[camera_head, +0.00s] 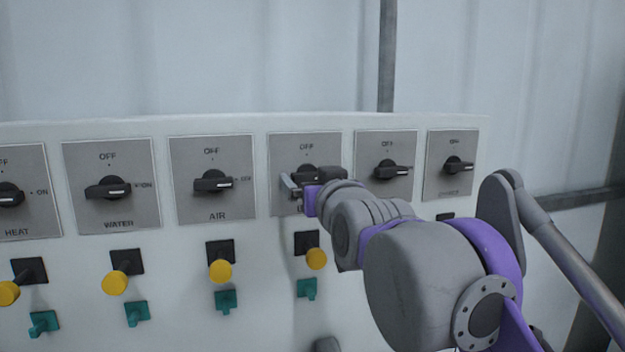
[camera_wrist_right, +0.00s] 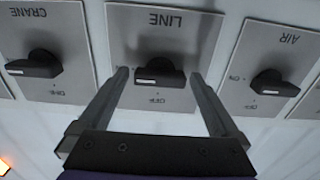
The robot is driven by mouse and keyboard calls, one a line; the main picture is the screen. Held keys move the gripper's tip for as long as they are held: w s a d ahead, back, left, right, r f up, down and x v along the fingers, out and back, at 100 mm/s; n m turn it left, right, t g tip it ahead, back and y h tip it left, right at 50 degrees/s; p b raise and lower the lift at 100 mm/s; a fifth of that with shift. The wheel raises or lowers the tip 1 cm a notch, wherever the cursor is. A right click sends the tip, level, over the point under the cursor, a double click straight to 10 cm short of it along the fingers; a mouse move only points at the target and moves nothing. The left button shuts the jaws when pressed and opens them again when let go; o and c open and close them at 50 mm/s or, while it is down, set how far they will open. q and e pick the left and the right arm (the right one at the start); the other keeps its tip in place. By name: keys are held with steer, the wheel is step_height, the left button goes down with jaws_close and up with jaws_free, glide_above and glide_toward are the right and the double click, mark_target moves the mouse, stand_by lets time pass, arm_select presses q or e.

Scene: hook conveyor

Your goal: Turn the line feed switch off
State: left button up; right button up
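The line feed switch is a black rotary knob on a grey plate marked LINE (camera_wrist_right: 180,30), shown upside down in the right wrist view. Its knob (camera_wrist_right: 160,73) lies sideways, not toward the OFF mark. In the head view the LINE knob (camera_head: 308,171) is partly hidden behind my right gripper (camera_head: 291,187). In the right wrist view my right gripper (camera_wrist_right: 160,76) is open, one finger on each side of the knob, with gaps showing; depth to the panel is hard to tell. My left gripper is not in view.
Neighbouring switches are AIR (camera_head: 213,181) to the left and CRANE (camera_head: 390,169) to the right. Yellow buttons (camera_head: 220,271) and green levers (camera_head: 226,300) stick out below the row. The wall above the panel is clear.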

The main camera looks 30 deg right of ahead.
steer(key=c, duration=1.1)
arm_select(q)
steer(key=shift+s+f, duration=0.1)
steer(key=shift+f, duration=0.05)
arm_select(e)
steer(key=shift+n, duration=0.4)
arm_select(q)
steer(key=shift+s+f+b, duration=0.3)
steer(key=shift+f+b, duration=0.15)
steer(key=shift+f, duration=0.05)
arm_select(e)
steer(key=n, duration=0.2)
steer(key=shift+n, duration=0.4)
steer(key=n+b, duration=0.1)
steer(key=n, duration=0.9)
steer(key=shift+b, duration=0.4)
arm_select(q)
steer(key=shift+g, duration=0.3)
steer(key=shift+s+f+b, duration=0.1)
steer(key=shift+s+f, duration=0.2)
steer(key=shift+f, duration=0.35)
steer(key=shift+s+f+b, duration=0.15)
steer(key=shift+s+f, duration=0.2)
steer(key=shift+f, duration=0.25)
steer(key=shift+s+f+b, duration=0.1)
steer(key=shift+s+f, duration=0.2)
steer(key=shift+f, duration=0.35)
arm_select(e)
steer(key=shift+n, duration=2.2)
